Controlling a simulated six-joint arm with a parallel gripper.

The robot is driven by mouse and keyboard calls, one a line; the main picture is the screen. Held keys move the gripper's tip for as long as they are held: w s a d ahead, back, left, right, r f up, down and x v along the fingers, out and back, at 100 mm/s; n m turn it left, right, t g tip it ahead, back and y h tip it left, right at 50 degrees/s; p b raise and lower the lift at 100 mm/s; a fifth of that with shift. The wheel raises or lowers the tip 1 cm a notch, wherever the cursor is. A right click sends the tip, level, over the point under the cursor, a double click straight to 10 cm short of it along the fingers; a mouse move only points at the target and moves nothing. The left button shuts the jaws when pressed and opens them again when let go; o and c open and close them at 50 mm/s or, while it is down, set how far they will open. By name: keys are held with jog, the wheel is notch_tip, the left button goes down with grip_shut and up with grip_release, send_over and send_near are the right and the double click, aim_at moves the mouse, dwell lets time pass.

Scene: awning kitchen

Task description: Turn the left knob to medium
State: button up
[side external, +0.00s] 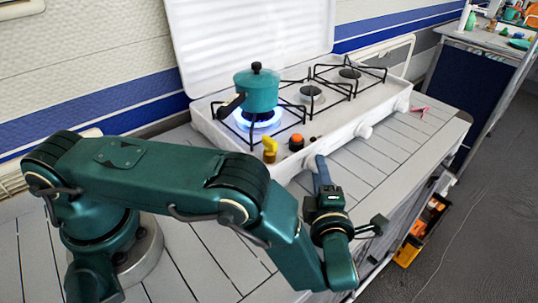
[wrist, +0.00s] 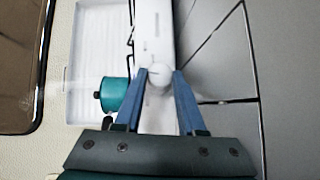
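The white stove (side external: 218,130) has several white knobs along its front. The left knob (side external: 311,162) is at my gripper (side external: 318,162). In the wrist view the knob (wrist: 159,76) is a white round shape between the blue fingertips of my gripper (wrist: 160,72), with a finger against each side. The fingers look shut on it. The knob's pointer and exact angle cannot be made out. A blue flame (side external: 262,124) burns on the left burner under a teal pot (side external: 258,92), which also shows in the wrist view (wrist: 113,96).
The middle knob (side external: 364,130) and right knob (side external: 402,104) are farther along the front. A yellow object (side external: 270,150) and an orange-and-black object (side external: 296,142) stand near the pot. Black grates (side external: 349,74) cover the burners. The slatted counter (side external: 385,155) is mostly clear.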

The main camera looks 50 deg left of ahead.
jog(key=shift+o, duration=0.8)
jog(key=shift+v, duration=2.6)
jog(key=shift+o, duration=0.2)
